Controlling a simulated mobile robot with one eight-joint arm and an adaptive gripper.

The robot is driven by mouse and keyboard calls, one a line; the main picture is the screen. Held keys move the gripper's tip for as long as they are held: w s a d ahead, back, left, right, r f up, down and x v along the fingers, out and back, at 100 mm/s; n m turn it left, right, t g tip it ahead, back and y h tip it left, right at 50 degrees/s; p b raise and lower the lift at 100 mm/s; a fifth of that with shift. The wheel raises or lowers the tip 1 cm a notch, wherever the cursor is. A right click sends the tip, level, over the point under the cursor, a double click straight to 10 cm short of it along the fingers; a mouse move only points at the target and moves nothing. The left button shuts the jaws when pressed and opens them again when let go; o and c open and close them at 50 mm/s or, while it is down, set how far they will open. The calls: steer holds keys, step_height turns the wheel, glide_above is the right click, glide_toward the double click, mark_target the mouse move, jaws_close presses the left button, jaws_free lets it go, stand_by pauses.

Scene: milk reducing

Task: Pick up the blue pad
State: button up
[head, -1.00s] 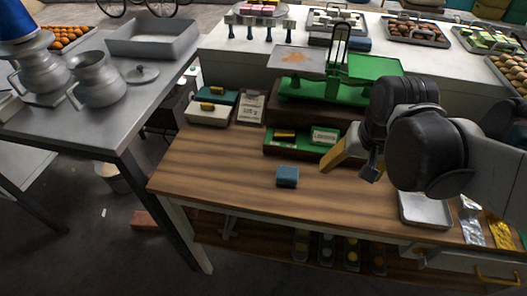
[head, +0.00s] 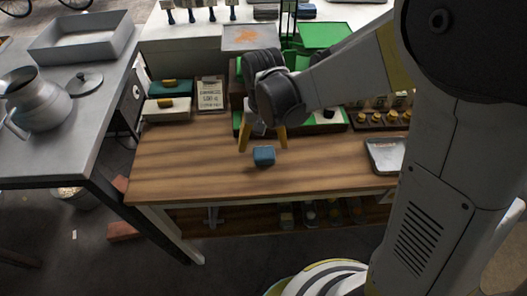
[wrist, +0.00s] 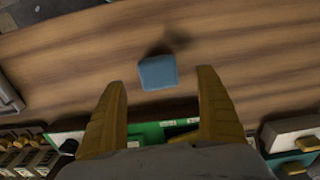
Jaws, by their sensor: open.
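The blue pad (head: 264,156) is a small block lying on the wooden table (head: 180,165), near its front edge. My gripper (head: 264,146) is above and just behind the pad in the head view, its yellow fingers pointing down and spread apart. In the wrist view the pad (wrist: 158,72) lies just beyond the two open fingertips (wrist: 158,80), roughly centred between them. Nothing is between the fingers, and the pad is fully visible there. Whether the fingertips are level with the pad is hard to tell.
Behind the pad stand a green tray (head: 325,122) and a balance scale (head: 252,36). White and teal boxes (head: 166,108) and a sign (head: 210,94) stand at the back left. A metal tray (head: 385,155) lies to the right. The table left of the pad is clear.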

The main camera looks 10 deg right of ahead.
mark_target(264, 152)
steer(key=f+b, duration=0.1)
steer(key=f, duration=0.3)
steer(key=shift+w+d+f+b, duration=0.15)
steer(key=shift+w+f+b, duration=0.05)
steer(key=shift+f+b, duration=0.15)
steer(key=shift+r, duration=0.15)
steer(key=c, duration=1.2)
steer(key=shift+r+p, duration=0.35)
steer(key=shift+r, duration=0.25)
step_height(264, 152, up, 3)
steer(key=shift+p, duration=0.65)
steer(key=d+r+p, duration=0.1)
steer(key=d+r, duration=0.1)
steer(key=d, duration=0.2)
steer(key=d+r+p, duration=0.1)
steer(key=d+r, duration=0.1)
steer(key=d, duration=0.1)
steer(key=d+r+p, duration=0.1)
steer(key=d+r, duration=0.1)
steer(key=d, duration=0.2)
steer(key=shift+s+d+r, duration=0.1)
steer(key=shift+d+r, duration=0.25)
steer(key=shift+r, duration=0.05)
